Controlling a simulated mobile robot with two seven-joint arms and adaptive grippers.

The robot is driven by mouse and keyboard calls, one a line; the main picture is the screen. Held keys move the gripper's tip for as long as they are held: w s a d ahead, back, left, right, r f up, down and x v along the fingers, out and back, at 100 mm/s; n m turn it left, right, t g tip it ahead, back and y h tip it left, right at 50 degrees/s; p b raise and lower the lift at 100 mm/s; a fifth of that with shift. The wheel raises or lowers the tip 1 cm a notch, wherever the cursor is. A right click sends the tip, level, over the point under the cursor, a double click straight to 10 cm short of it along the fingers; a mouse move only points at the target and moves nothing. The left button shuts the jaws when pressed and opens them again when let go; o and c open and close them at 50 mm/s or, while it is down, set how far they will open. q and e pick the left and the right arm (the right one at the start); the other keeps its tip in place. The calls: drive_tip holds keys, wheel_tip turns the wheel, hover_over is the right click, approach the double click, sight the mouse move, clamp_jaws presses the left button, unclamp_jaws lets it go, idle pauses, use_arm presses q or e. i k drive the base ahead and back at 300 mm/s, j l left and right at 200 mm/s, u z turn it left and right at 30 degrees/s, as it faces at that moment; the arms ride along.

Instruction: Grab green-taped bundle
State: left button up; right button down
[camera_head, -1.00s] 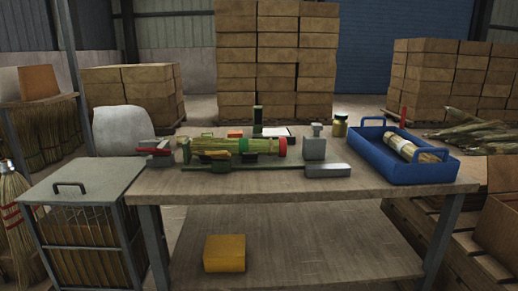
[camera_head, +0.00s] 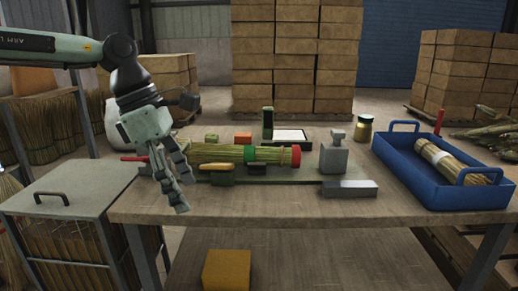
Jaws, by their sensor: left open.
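A straw bundle (camera_head: 220,154) lies lengthwise on a low fixture on the workbench, with a green band (camera_head: 249,154) near its right part and a red ring (camera_head: 296,155) at its right end. My left gripper (camera_head: 186,194) hangs at the bundle's left end with its fingers pointing down and apart. It is open and hides part of the left end. I cannot tell whether it touches the bundle. A second bundle (camera_head: 436,157) with a pale band lies in the blue tray (camera_head: 395,178) at the right. My right gripper is not in view.
A grey clamp block (camera_head: 334,157) and a flat grey block (camera_head: 348,189) stand right of the bundle. A jar (camera_head: 365,129) is behind them. A lidded crate (camera_head: 65,190) stands left of the workbench (camera_head: 250,212). The bench's front strip is clear.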

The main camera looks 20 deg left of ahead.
sight(241, 155)
drive_tip(key=i, duration=1.05)
